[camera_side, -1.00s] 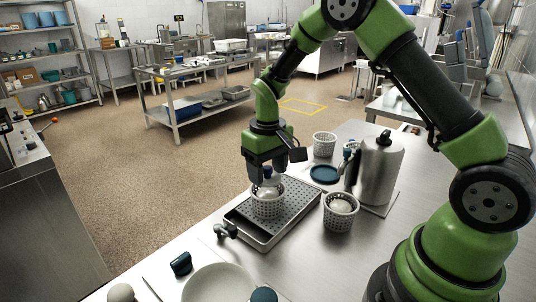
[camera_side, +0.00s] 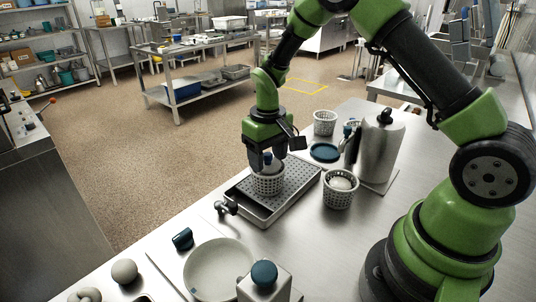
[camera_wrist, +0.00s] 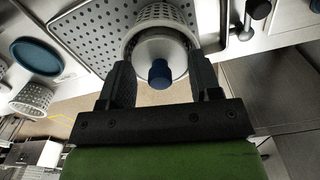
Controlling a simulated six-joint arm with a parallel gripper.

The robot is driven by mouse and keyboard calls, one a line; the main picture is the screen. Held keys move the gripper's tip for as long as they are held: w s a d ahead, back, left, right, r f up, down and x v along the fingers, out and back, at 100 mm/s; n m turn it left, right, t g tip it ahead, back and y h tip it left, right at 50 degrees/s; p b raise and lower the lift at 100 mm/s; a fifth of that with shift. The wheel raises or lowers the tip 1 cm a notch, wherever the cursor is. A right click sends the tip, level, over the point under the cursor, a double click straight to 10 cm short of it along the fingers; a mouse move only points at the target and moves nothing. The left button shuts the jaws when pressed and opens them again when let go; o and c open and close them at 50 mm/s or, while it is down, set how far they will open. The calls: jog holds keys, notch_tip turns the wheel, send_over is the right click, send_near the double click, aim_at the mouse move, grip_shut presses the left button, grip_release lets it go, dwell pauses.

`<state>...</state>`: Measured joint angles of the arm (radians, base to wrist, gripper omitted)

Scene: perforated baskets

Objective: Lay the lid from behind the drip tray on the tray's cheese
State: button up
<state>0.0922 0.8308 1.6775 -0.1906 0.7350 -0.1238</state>
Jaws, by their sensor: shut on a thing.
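The drip tray (camera_side: 285,200) is a metal tray with a perforated top, and it also shows in the wrist view (camera_wrist: 85,35). A white perforated basket (camera_side: 268,186) stands upright on it; its rim shows in the wrist view (camera_wrist: 160,12). My gripper (camera_side: 267,165) is directly above this basket, fingers down. It is shut on a pale grey round lid (camera_wrist: 160,48) with a dark blue knob (camera_wrist: 160,72), one finger on each side. The lid is at the basket's mouth; whether it touches the cheese cannot be told. The cheese inside is hidden by the lid and fingers.
A basket with white cheese (camera_side: 341,187) stands right of the tray, and another basket (camera_side: 325,122) behind it. A dark blue disc (camera_side: 325,152) lies near a steel canister (camera_side: 380,148). A tap (camera_side: 226,207) juts from the tray. A pale bowl (camera_side: 219,268) is in front.

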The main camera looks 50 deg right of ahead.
jog(key=shift+f, duration=0.2)
jog(key=o, duration=1)
jog(key=shift+r, duration=4)
jog(key=s+a+r+t, duration=0.2)
jog(key=s+r, duration=0.2)
jog(key=r, duration=0.4)
jog(key=s+a+r+m+t+y, duration=0.1)
jog(key=s+a+r+t, duration=0.1)
jog(key=s, duration=0.6)
jog(key=s+a+r+m+t+y, duration=0.1)
jog(key=s+a+r+t, duration=0.1)
jog(key=s, duration=0.6)
notch_tip(320, 180, up, 2)
jog(key=shift+r+t, duration=0.2)
jog(key=shift+t, duration=0.4)
